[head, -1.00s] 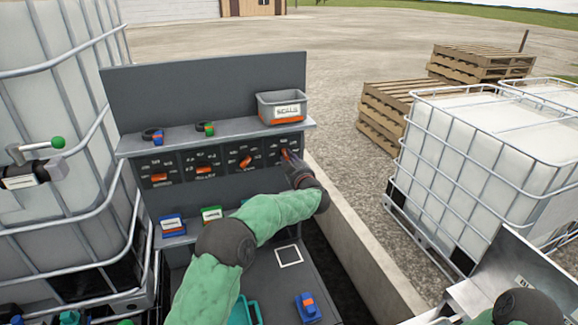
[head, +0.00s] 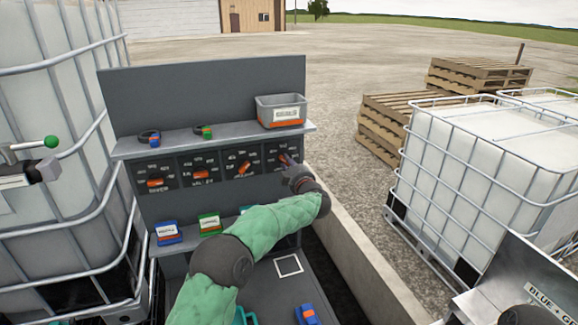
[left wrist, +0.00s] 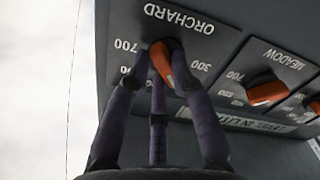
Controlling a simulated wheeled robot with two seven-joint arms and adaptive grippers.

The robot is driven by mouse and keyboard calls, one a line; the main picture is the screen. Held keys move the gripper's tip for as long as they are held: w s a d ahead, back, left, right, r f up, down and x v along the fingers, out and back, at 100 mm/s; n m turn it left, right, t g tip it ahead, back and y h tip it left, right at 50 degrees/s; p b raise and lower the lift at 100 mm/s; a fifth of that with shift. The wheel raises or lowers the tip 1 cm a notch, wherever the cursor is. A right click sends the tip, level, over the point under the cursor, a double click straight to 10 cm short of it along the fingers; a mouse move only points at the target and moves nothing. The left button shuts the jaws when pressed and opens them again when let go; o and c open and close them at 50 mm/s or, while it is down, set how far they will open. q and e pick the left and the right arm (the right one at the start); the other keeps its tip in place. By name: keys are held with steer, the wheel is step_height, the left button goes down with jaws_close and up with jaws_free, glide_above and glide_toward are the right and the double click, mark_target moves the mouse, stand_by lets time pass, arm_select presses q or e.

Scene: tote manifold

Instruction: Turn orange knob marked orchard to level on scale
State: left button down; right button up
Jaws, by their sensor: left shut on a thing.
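The orange knob marked ORCHARD (left wrist: 182,70) sits on a dark dial plate (left wrist: 205,38) with white numbers. In the left wrist view, the plate's text is upside down and 700 and 300 can be read. In the head view this knob (head: 283,158) is at the far right of the dial row. My left gripper (left wrist: 163,58) is shut on it, with dark fingers on its sides; it also shows in the head view (head: 289,168). The fingers hide part of the knob and scale, so I cannot tell the exact reading. My right gripper is not in view.
The orange MEADOW knob (left wrist: 267,90) is beside it, with more orange knobs further left. A grey bin (head: 281,102) stands on the shelf (head: 225,137) above the dials. Blue and green labelled blocks (head: 209,221) sit below. A caged white tank (head: 470,150) stands right.

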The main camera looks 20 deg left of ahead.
arm_select(q)
steer(key=shift+f, duration=0.1)
steer(key=c, duration=1.1)
jaws_free()
steer(key=shift+o, duration=0.2)
steer(key=shift+s, duration=0.1)
steer(key=v, duration=1.2)
